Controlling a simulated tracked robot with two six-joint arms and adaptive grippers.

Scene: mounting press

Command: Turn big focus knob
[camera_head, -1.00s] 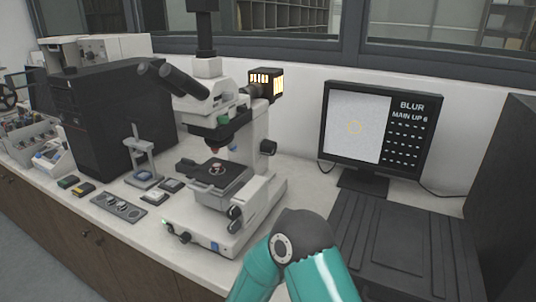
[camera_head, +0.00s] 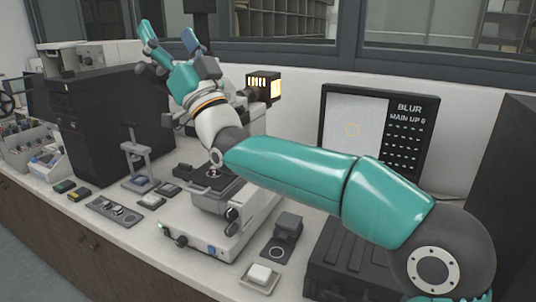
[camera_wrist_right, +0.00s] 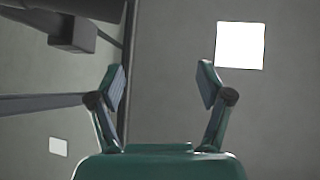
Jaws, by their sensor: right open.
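The white microscope (camera_head: 205,230) stands on the bench. Its head and upper body are largely behind my right arm. Dark round knobs (camera_head: 232,214) show low on its right side; I cannot tell for certain which is the big focus knob. The dark stage (camera_head: 207,183) carries a small round sample. My right gripper (camera_head: 168,36) is raised at the microscope's upper left, above the knobs and away from them, pointing up. In the wrist view the right gripper (camera_wrist_right: 164,82) is open and empty, facing grey surfaces and a bright white square. My left gripper is out of view.
The monitor (camera_head: 408,106) at the right reads BLUR. A black tower (camera_head: 100,115) stands left. A small stand (camera_head: 135,158), trays and a white-topped block (camera_head: 260,275) lie on the bench. A black case (camera_head: 345,255) is at lower right.

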